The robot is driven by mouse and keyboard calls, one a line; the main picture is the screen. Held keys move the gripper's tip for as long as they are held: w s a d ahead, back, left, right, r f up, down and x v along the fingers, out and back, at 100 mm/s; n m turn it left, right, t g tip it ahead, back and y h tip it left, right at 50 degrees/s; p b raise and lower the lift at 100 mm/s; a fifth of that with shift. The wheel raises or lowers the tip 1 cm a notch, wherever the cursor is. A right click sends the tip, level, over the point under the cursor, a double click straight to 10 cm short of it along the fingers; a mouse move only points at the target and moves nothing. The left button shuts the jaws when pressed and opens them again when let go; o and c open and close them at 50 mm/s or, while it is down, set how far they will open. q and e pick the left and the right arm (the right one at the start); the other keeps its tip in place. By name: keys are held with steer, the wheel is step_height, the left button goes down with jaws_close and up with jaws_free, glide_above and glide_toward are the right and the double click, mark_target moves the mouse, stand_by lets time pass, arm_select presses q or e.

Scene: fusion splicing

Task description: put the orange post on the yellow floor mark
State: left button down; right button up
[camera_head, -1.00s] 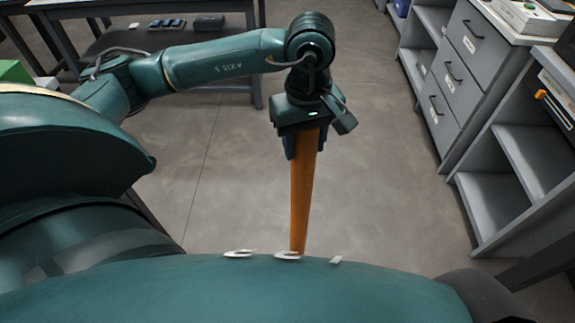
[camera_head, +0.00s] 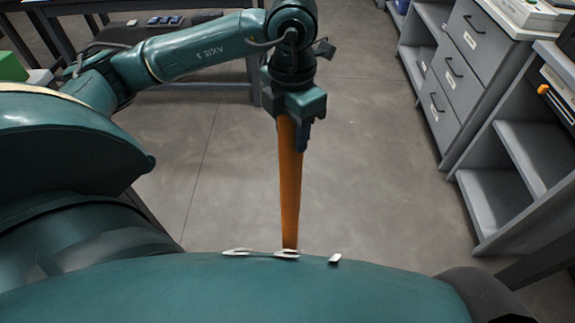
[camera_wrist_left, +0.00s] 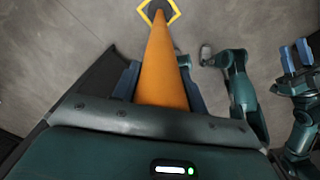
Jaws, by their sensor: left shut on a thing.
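The orange post (camera_head: 290,185) stands roughly upright, and its foot is hidden by my body in the head view. My left gripper (camera_head: 296,132) is shut on its upper part. In the left wrist view the post (camera_wrist_left: 160,70) runs away from the fingers to a dark foot. The yellow floor mark (camera_wrist_left: 176,11) shows there as a diamond outline around that foot, partly cut by the frame edge. I cannot tell whether the foot touches the floor. My right gripper (camera_wrist_left: 297,58) shows in the left wrist view with its blue fingers apart and empty.
Grey drawers (camera_head: 462,75) and open shelves (camera_head: 510,180) line the right side. A dark table (camera_head: 190,88) with small items stands at the back left. The grey floor (camera_head: 385,150) between them is clear.

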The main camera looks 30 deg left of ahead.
arm_select(q)
steer(key=n, duration=0.5)
steer(key=shift+a+r+n, duration=0.2)
steer(key=shift+a+n, duration=0.1)
steer(key=shift+s+f, duration=0.1)
steer(key=shift+f, duration=0.15)
step_height(320, 180, down, 9)
steer(key=shift+f+b, duration=0.2)
steer(key=shift+b, duration=0.2)
steer(key=shift+f, duration=0.2)
steer(key=c, duration=0.8)
jaws_free()
steer(key=shift+o, duration=0.2)
